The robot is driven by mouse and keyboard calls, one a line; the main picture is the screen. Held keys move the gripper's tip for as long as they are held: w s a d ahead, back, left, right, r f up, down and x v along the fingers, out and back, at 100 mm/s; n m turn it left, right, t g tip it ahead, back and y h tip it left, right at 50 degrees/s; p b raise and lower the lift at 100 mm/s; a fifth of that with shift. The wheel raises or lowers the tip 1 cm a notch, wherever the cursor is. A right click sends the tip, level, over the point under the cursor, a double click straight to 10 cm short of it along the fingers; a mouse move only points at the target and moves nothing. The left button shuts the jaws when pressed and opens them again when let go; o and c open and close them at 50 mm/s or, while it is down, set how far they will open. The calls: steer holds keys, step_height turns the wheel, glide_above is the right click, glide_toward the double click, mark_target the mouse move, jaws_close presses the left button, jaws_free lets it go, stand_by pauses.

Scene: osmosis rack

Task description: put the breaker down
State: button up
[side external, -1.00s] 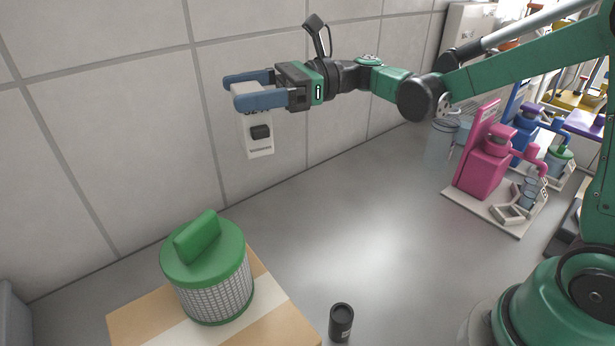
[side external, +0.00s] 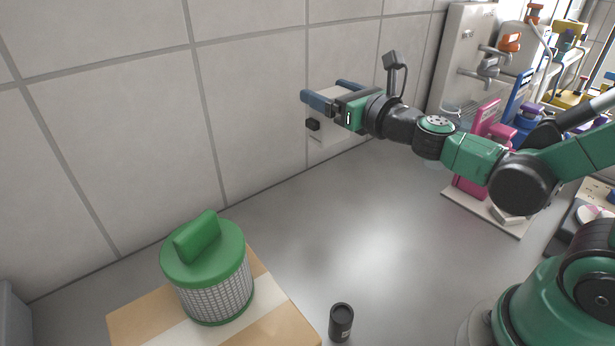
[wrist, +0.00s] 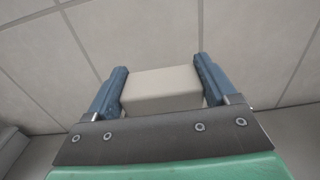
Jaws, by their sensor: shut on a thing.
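The breaker (side external: 325,128) is a white box with a black switch on its front. My gripper (side external: 325,93) is shut on it, with one blue finger on each side near its top. The breaker hangs upright beneath the fingers, close to the tiled wall; whether it touches the wall or the counter, I cannot tell. In the wrist view the pale top of the breaker (wrist: 162,88) fills the space between the two blue fingers of my gripper (wrist: 162,85). Its lower part is hidden there.
A green-lidded mesh canister (side external: 215,285) stands on a cardboard box (side external: 140,318) at front left. A small black cylinder (side external: 341,322) stands at front centre. Pink pump equipment (side external: 470,188) and a metal tap panel (side external: 462,60) are at the right. The middle counter (side external: 290,230) is clear.

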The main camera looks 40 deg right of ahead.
steer(key=shift+w+d, duration=0.1)
stand_by(0.3)
steer(key=w+d+f+m+g+h, duration=0.1)
steer(key=d+f+m+g+h, duration=0.1)
steer(key=d+m+g+h, duration=0.75)
steer(key=shift+s+d+f+m+g+h, duration=1.3)
steer(key=shift+s+f+m+g, duration=0.3)
steer(key=shift+f+m+g, duration=0.8)
steer(key=shift+s+d+f+m+g+h, duration=1.05)
steer(key=shift+s+d+f+m+g, duration=0.7)
steer(key=shift+g, duration=0.95)
steer(key=shift+s+d+f+m+g+h, duration=1.15)
steer(key=shift+s+f+m+g, duration=0.25)
steer(key=shift+f+m+g, duration=1)
steer(key=shift+a+f, duration=0.1)
steer(key=shift+f, duration=0.55)
